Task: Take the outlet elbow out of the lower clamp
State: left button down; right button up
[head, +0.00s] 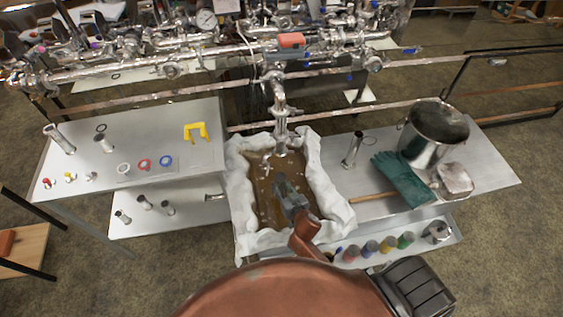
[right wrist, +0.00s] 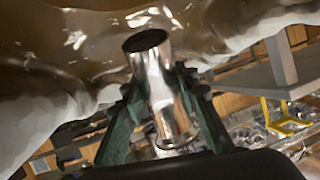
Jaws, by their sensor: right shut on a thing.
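My right gripper (head: 287,188) is over the tray (head: 243,238), below the end of the hanging outlet pipe (head: 280,120) in the head view. In the right wrist view, its green fingers (right wrist: 158,105) are shut on a polished metal tube, which I take for the outlet elbow (right wrist: 160,85). The tube's open dark end points towards the top of that picture. A clamp-like ring shows at its other end, partly hidden by the gripper. I cannot tell whether the elbow still sits in the lower clamp. My left gripper is not in view.
The tray is edged with white cloth. The left table holds a yellow bracket (head: 196,131), metal tubes and coloured rings. The right table holds a steel pot (head: 432,130), a green glove (head: 402,178) and an upright tube (head: 352,150). Dense pipework (head: 150,60) crosses the back.

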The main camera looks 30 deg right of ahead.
aim_at(281, 194)
jog(key=s, duration=0.1)
jog(key=s+a, duration=0.1)
jog(key=s, duration=0.1)
jog(key=shift+a, duration=0.3)
jog(key=shift+s+a, duration=0.35)
jog(key=shift+s, duration=0.55)
